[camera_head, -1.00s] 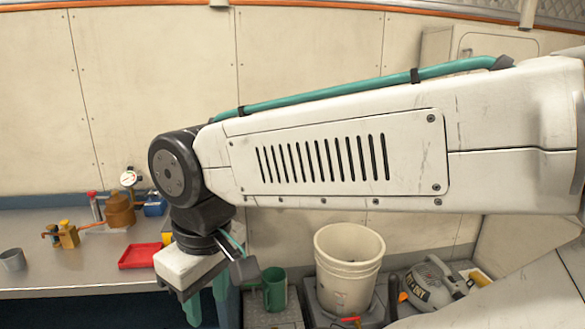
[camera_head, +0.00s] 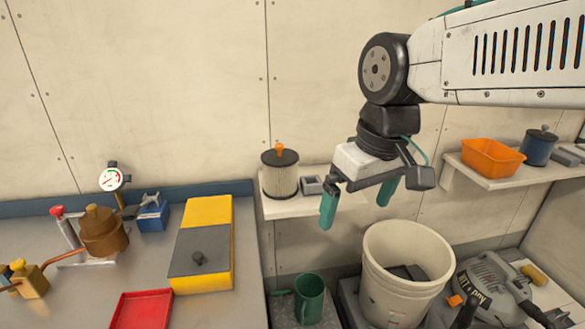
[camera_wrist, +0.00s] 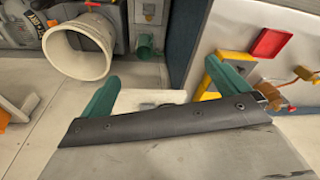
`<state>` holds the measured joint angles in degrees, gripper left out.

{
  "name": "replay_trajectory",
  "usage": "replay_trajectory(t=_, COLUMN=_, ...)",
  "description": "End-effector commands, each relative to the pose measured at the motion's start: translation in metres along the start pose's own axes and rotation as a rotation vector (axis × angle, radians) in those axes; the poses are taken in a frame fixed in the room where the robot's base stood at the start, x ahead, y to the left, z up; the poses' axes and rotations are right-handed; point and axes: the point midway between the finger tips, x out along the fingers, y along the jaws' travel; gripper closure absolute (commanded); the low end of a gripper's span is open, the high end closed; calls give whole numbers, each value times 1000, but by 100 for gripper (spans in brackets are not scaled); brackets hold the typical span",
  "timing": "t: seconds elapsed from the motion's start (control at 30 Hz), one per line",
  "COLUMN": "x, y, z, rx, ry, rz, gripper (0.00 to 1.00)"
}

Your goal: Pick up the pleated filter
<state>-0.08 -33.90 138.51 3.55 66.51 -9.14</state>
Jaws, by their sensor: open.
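The pleated filter (camera_head: 280,180), a pale ribbed cylinder with a dark cap and an orange knob, stands upright on a small white wall shelf (camera_head: 318,207) in the head view. My gripper (camera_head: 357,200) is open and empty, to the right of the filter and apart from it, with its teal fingers pointing down. In the wrist view, my gripper's (camera_wrist: 162,72) two teal fingers are spread wide. I cannot make out the filter there; a pale surface shows between the fingers.
A small grey item (camera_head: 312,185) sits beside the filter. Below are a white bucket (camera_head: 385,290) and a green mug (camera_head: 310,298). The workbench (camera_head: 90,290) at left holds a yellow box (camera_head: 206,217) and a red tray (camera_head: 142,311). An orange bin (camera_head: 492,158) is on the right shelf.

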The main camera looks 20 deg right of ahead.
Motion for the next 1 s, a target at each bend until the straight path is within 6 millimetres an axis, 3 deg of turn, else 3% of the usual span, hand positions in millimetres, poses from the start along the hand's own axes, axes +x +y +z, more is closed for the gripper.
replay_trajectory(t=0.03, x=-3, y=3, z=-30, rx=-35, ry=11, rz=-17, gripper=0)
replay_trajectory(t=0.3, x=2, y=26, z=-190, rx=-260, ry=136, rz=-83, gripper=0)
replay_trajectory(t=0.4, x=13, y=34, z=-238, rx=-328, ry=178, rz=-92, gripper=0)
replay_trajectory(t=0.5, x=24, y=40, z=-274, rx=-381, ry=211, rz=-95, gripper=0)
replay_trajectory(t=0.7, x=38, y=44, z=-307, rx=-432, ry=244, rz=-96, gripper=0)
replay_trajectory(t=1.0, x=70, y=38, z=-315, rx=-440, ry=245, rz=-97, gripper=0)
